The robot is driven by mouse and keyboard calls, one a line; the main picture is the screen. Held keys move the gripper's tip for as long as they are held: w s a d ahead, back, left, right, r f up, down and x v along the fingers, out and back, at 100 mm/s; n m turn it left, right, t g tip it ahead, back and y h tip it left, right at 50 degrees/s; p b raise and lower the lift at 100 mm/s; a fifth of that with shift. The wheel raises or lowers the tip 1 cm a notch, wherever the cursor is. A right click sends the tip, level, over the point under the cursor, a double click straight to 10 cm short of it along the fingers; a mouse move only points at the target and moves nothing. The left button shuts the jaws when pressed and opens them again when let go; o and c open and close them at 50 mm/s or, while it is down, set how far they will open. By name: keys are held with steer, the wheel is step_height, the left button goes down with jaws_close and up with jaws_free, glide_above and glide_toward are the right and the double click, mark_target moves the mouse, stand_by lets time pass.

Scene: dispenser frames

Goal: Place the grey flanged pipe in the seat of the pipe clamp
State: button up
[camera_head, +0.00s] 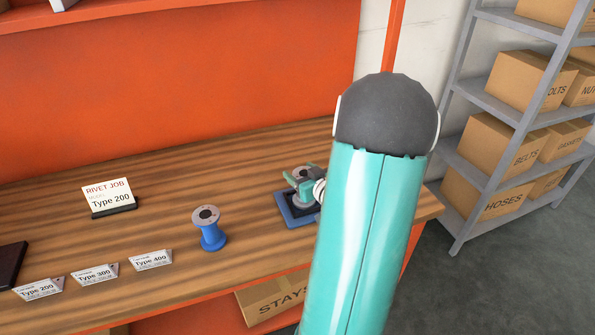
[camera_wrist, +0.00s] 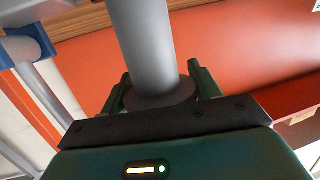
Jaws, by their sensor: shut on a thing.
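The grey flanged pipe (camera_wrist: 145,45) is between the two green fingers of my gripper (camera_wrist: 160,88) in the wrist view, with its wide flange near the palm. In the head view my gripper (camera_head: 304,181) is shut on the pipe, whose round end (camera_head: 303,171) faces up. They are over or at a blue square base (camera_head: 290,217) on the bench, which looks like the pipe clamp. My arm hides its right part. The seat is hidden, and I cannot tell whether the pipe touches it.
A blue spool-like piece (camera_head: 211,234) with a grey top stands on the wooden bench (camera_head: 150,200) to the left. Small Type cards (camera_head: 95,272) and a Rivet Job sign (camera_head: 107,197) stand further left. A shelf of boxes (camera_head: 495,150) is at the right.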

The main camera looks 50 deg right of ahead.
steer(key=shift+a+r, duration=0.15)
steer(key=o, duration=1.4)
steer(key=shift+s+f, duration=0.1)
steer(key=shift+f, duration=0.15)
steer(key=shift+r, duration=0.1)
steer(key=shift+s+r, duration=0.1)
steer(key=shift+s, duration=0.1)
steer(key=v, duration=1.1)
steer(key=shift+s+a, duration=0.2)
steer(key=shift+a, duration=0.05)
